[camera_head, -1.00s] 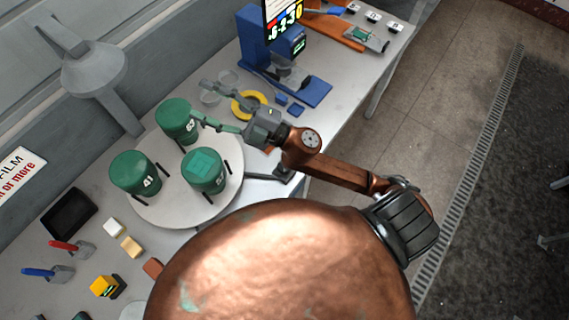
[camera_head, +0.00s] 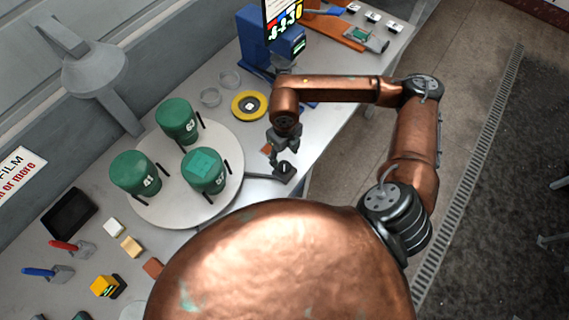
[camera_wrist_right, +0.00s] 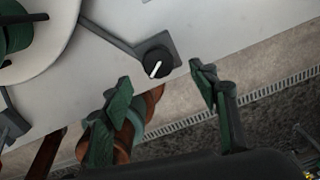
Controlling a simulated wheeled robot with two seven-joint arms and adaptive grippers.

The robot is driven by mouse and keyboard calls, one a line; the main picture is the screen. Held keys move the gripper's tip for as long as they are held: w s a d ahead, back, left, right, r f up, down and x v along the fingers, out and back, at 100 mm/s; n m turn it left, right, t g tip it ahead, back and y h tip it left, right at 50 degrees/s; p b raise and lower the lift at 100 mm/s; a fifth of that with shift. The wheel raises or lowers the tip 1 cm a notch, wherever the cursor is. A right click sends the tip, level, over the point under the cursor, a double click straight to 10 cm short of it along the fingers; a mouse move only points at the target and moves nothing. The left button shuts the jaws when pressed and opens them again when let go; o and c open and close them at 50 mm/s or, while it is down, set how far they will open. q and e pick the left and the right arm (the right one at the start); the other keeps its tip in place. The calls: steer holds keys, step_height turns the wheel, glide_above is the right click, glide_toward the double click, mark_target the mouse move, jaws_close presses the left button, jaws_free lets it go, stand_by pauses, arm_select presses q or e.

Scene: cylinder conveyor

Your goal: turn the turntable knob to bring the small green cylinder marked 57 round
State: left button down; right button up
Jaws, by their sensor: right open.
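The black turntable knob (camera_head: 286,169) sits on a grey base at the table's front edge, right of the turntable. It also shows in the right wrist view (camera_wrist_right: 157,64), with a white pointer line. My right gripper (camera_head: 281,155) is open and empty, just above and beside the knob; in the right wrist view its fingertips (camera_wrist_right: 160,85) are spread, with the knob ahead between them. The round turntable (camera_head: 165,212) carries three green cylinders: one marked 63 (camera_head: 176,118), one marked 41 (camera_head: 132,172), and one nearest the knob (camera_head: 203,168) whose mark looks like 57. My left gripper is out of view.
A yellow ring (camera_head: 239,112) and clear round dishes (camera_head: 210,96) lie behind the gripper. A blue machine (camera_head: 262,40) stands further back. A black tray (camera_head: 69,213), tools and small blocks (camera_head: 131,246) lie at the left. The table edge runs close to the knob.

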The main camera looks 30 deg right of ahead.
mark_target(284, 166)
step_height(284, 166, down, 7)
steer(key=shift+a+r, duration=0.1)
steer(key=shift+r, duration=0.1)
steer(key=shift+c, duration=0.5)
steer(key=c, duration=1.1)
steer(key=shift+o, duration=0.2)
steer(key=shift+f+m, duration=0.1)
steer(key=shift+m, duration=0.3)
steer(key=o, duration=1.2)
steer(key=shift+c, duration=0.2)
